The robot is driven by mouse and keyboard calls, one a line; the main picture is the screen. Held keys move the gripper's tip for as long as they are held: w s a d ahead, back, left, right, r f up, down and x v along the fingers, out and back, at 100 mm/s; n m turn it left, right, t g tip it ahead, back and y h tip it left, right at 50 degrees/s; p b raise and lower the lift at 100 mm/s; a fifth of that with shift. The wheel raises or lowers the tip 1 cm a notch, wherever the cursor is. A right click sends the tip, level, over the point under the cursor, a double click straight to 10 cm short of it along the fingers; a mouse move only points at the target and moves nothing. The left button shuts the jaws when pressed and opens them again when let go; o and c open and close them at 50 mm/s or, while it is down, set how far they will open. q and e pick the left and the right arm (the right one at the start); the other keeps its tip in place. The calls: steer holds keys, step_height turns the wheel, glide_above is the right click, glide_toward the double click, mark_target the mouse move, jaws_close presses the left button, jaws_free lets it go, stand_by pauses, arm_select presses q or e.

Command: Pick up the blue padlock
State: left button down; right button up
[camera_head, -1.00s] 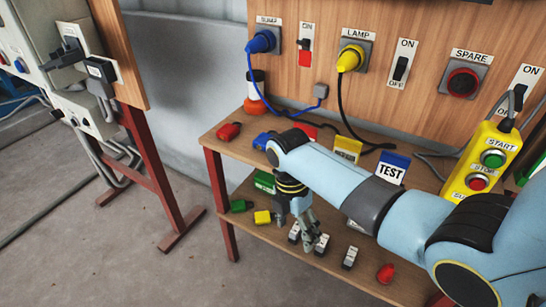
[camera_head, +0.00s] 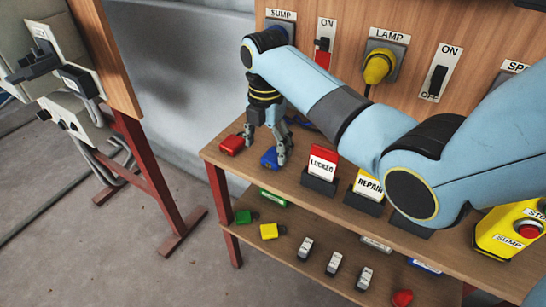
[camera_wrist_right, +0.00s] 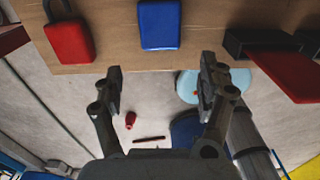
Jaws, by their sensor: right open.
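The blue padlock (camera_head: 269,159) lies on the upper shelf (camera_head: 224,156), near its front edge and just right of a red padlock (camera_head: 231,145). My right gripper (camera_head: 266,147) points down right by the blue padlock, with its fingers partly covering it. In the right wrist view the blue padlock (camera_wrist_right: 159,25) lies ahead of the open fingers (camera_wrist_right: 161,72), roughly centred between them. The space between the fingers is empty. I cannot tell any contact with the padlock. My left gripper is not in view.
Right of the blue padlock stand a red LOCKED tag (camera_head: 323,160) and a yellow REPAIR tag (camera_head: 368,184) in dark holders. A lower shelf holds a green padlock (camera_head: 243,216), a yellow padlock (camera_head: 268,231) and small blocks. The socket panel rises behind.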

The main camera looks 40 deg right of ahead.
mark_target(269, 161)
steer(key=shift+d+f, duration=0.2)
steer(key=shift+f, duration=0.4)
steer(key=shift+d+f, duration=0.15)
steer(key=shift+f, duration=0.45)
step_height(269, 161, down, 2)
steer(key=shift+f+b, duration=0.25)
steer(key=shift+b, duration=0.05)
steer(key=shift+w+f, duration=0.1)
steer(key=shift+f, duration=0.2)
steer(key=shift+d, duration=0.1)
steer(key=shift+c, duration=1.5)
steer(key=c, duration=0.4)
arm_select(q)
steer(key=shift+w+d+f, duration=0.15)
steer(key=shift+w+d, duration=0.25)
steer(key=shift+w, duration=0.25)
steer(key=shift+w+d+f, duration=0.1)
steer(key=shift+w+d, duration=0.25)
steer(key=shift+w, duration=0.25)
arm_select(e)
steer(key=c, duration=0.8)
